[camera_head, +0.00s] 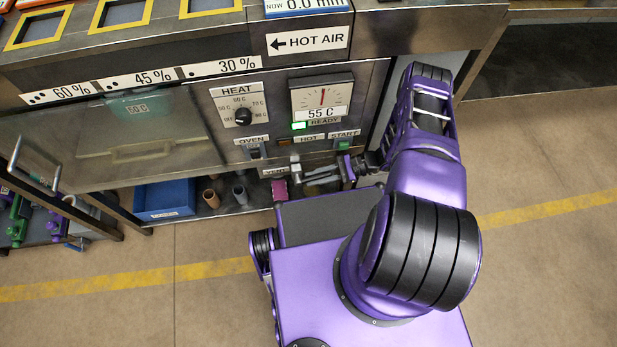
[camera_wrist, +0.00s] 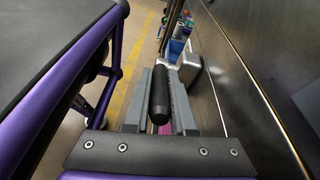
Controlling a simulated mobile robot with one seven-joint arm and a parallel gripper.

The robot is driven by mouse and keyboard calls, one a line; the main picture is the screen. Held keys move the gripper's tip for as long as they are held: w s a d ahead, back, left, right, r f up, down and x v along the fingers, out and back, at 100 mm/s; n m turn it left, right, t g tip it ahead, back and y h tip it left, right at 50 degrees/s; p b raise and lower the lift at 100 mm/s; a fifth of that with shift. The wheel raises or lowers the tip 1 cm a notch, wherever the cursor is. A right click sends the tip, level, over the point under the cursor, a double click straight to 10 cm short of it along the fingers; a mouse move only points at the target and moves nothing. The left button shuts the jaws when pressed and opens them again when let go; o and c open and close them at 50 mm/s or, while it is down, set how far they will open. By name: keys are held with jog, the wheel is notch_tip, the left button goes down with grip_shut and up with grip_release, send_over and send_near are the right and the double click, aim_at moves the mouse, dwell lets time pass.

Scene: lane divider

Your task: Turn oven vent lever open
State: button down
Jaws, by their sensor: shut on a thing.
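The vent lever shows in the wrist view as a black cylindrical grip (camera_wrist: 160,95) between the two grey fingers of my gripper (camera_wrist: 160,98). The fingers are shut on it. A silver block (camera_wrist: 189,68) lies just beyond, against the steel front. In the head view my gripper (camera_head: 318,178) is low at the oven front, right of the VENT label (camera_head: 274,171). The lever's silver mount (camera_head: 295,168) shows there, but its black grip is hard to make out among the fingers.
The oven panel above carries the heat knob (camera_head: 243,116), a 55 C gauge (camera_head: 322,97), the oven switch (camera_head: 254,151) and a green start button (camera_head: 344,145). A pink piece (camera_head: 279,189) is close to my gripper. Left are a blue bin (camera_head: 164,198) and two cups (camera_head: 240,193).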

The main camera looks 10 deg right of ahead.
jog(key=shift+w+a+r+h+p, duration=0.1)
jog(key=shift+a+r+h+p, duration=0.05)
jog(key=shift+r+h+p, duration=0.45)
jog(key=shift+f, duration=0.2)
jog(key=c, duration=0.8)
grip_release()
jog(key=shift+o, duration=0.2)
jog(key=v, duration=1.7)
jog(key=shift+r, duration=0.25)
